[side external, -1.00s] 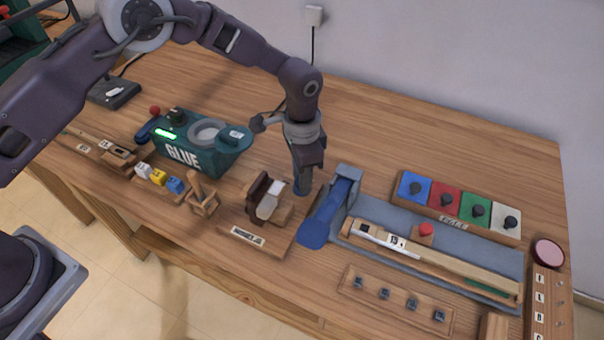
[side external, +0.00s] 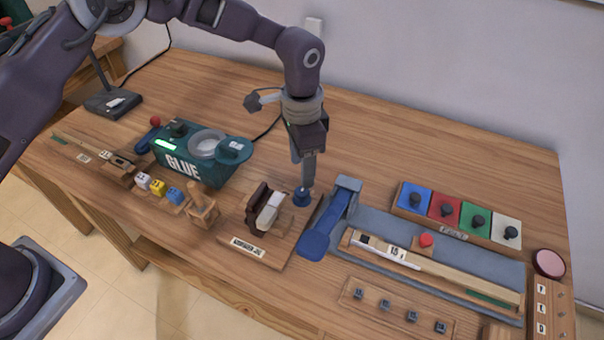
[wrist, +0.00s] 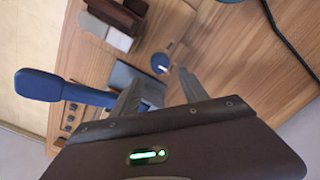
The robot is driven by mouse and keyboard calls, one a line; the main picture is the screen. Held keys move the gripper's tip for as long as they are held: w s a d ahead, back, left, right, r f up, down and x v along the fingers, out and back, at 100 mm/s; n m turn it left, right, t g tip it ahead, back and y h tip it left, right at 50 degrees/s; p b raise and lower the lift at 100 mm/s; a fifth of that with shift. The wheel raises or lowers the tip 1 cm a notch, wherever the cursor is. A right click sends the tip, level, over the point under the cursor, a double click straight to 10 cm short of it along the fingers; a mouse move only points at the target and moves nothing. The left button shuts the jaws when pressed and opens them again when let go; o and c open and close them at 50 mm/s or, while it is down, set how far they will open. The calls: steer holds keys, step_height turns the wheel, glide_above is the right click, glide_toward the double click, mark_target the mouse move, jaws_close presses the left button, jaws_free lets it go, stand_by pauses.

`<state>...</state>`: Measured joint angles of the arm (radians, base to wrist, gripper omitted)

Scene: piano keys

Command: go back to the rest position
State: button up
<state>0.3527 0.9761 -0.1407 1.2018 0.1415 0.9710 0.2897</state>
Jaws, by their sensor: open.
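My gripper (side external: 308,184) points down, open and empty, just above a small dark blue round knob (side external: 302,197) on the table. In the wrist view the open fingers (wrist: 160,90) stand apart, with the blue knob (wrist: 161,62) beyond them. To the left of the knob, a wooden jig (side external: 258,248) holds a dark brown block (side external: 257,207) and a cream block (side external: 268,211). In the side view I cannot tell for sure whether a fingertip still touches the knob.
A blue lever (side external: 322,228) stands close right of my gripper, beside a grey base (side external: 480,268) with a long wooden key (side external: 445,265). The green glue box (side external: 200,160) is to the left. Colored squares with knobs (side external: 459,213) lie right. The table behind is mostly clear.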

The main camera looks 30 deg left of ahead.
steer(key=shift+r, duration=0.1)
stand_by(0.3)
steer(key=s+a+r+n+t, duration=0.1)
steer(key=s+a+r, duration=0.3)
steer(key=r, duration=0.3)
steer(key=s+a+r+n+t, duration=0.1)
steer(key=s+a+r+n, duration=0.15)
steer(key=a+r, duration=0.4)
steer(key=s+a+r+n+t, duration=0.1)
steer(key=s+a+r, duration=0.25)
steer(key=r, duration=0.45)
steer(key=s+a+n+t, duration=0.1)
steer(key=s+a+n, duration=0.1)
steer(key=s, duration=0.7)
steer(key=s+a+n+t, duration=0.1)
steer(key=s+a, duration=0.3)
steer(key=s, duration=0.6)
steer(key=shift+s+r+n+t, duration=0.3)
steer(key=shift+r+n, duration=0.05)
steer(key=shift+n, duration=0.5)
